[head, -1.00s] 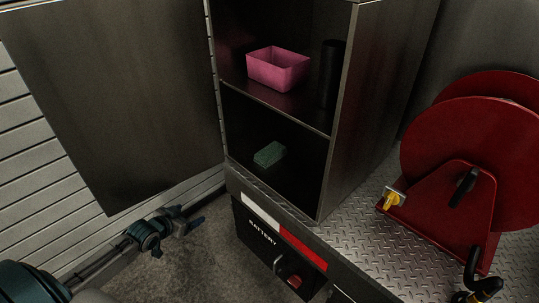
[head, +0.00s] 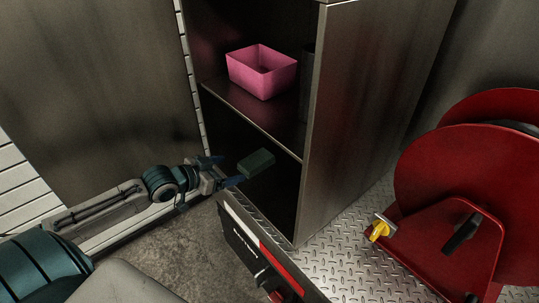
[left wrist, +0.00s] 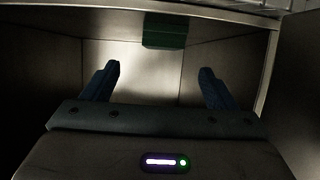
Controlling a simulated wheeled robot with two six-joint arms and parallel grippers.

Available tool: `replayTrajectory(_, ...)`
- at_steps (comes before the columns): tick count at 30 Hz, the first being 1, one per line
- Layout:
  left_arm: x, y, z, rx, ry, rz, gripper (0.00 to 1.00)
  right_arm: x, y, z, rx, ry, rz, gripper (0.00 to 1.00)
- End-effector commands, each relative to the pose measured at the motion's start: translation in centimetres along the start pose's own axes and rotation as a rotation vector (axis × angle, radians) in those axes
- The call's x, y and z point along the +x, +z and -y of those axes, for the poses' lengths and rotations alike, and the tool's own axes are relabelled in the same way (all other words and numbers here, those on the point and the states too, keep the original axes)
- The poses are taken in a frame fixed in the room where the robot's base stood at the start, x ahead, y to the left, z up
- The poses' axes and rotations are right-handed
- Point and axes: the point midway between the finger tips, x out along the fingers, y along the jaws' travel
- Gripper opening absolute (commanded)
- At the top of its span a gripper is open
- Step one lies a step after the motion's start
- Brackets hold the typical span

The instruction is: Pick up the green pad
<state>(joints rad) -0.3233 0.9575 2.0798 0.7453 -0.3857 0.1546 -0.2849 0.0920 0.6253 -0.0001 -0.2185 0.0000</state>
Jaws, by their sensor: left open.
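The green pad (head: 257,163) is a small dark green block in the lower compartment of the open cabinet. It also shows at the top of the left wrist view (left wrist: 164,31), ahead of my fingertips and roughly between their lines. My left gripper (head: 232,169) is open and empty at the front of that compartment, with its blue fingers pointing toward the pad. In the left wrist view, the fingers (left wrist: 159,68) stand wide apart, with a gap between them and the pad. My right gripper is in neither view.
The shelf (head: 250,112) above the pad holds a pink bin (head: 262,72) and a dark cylinder (head: 307,80). The cabinet's side wall (head: 365,110) bounds the compartment on the right. A red reel (head: 460,190) with a yellow handle (head: 380,229) stands farther right.

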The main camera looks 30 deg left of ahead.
Motion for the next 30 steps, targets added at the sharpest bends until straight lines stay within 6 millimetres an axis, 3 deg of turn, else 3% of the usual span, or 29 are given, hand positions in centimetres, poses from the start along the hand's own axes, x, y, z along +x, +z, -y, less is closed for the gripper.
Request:
replayTrajectory(13,4.0,-0.1,0.1,-0.004,-0.003,-0.005,0.80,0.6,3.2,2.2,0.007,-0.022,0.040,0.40)
replayTrajectory(24,5.9,-0.1,0.1,-0.001,0.000,-0.002,0.80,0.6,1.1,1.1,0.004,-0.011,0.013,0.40)
replayTrajectory(30,8.0,-0.2,0.3,-0.006,0.000,-0.003,0.80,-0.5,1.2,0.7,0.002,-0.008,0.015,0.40)
